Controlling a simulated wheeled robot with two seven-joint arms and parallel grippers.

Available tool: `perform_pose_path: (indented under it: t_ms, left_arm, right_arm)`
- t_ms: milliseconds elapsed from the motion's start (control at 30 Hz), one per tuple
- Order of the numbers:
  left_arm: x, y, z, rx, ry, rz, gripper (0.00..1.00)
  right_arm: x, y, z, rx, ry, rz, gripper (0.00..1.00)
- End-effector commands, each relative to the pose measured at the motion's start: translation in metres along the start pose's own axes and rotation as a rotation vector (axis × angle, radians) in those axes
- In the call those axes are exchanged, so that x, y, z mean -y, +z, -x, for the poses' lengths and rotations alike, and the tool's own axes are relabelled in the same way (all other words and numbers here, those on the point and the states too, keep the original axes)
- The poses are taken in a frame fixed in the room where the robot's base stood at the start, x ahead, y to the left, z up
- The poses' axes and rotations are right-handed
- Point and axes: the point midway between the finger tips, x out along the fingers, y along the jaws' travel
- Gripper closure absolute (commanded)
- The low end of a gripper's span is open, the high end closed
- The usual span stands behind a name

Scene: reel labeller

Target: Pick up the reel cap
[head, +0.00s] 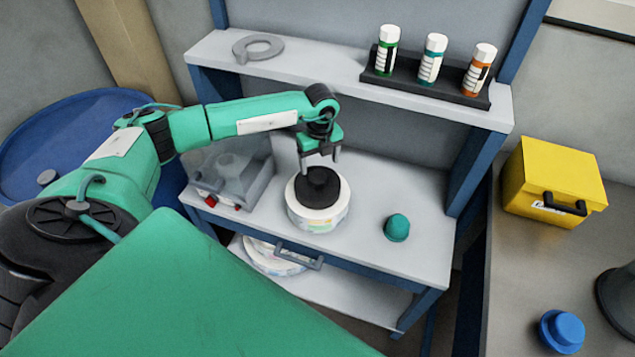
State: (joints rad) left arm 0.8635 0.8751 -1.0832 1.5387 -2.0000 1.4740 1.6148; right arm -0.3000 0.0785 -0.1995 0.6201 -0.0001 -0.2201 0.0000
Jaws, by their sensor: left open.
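A white reel (318,217) with coloured label marks stands on the grey bench top. A black round piece (318,188), which looks like the reel cap, sits on the middle of the reel. My left gripper (320,163) points down just above the black piece, with its fingers apart and nothing between them. Whether the fingertips touch the black piece is hard to tell. My right gripper is not in view.
A grey machine (232,178) with red buttons stands left of the reel. A teal domed piece (397,228) is to the right. A shelf (330,75) above holds a rack (425,85) of bottles. A yellow box (553,182) and a blue cap (561,331) are on the right-hand table.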

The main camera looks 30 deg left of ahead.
Motion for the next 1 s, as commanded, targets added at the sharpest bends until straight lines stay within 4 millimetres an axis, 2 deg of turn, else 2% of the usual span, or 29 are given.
perform_pose_path:
  t_ms: [167,333,500,733,767,1000]
  left_arm:
    - [-0.002,-0.001,-0.01,-0.001,0.001,0.0,0.21]
    - [-0.009,-0.003,-0.033,-0.002,0.003,-0.001,0.21]
    - [-0.007,-0.003,-0.053,-0.001,0.0,-0.001,0.21]
    - [-0.007,-0.002,-0.056,-0.001,-0.001,-0.001,0.21]
    - [-0.007,-0.002,-0.056,-0.001,-0.001,-0.001,0.23]
    - [-0.007,-0.002,-0.056,-0.001,-0.001,-0.001,0.71]
  right_arm:
    - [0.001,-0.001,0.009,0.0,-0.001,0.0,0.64]
    - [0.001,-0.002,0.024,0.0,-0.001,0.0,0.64]
    - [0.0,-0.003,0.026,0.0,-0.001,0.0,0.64]
    - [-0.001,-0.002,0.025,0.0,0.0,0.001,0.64]
    - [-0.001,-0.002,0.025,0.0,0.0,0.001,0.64]
    - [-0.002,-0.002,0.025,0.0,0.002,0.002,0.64]
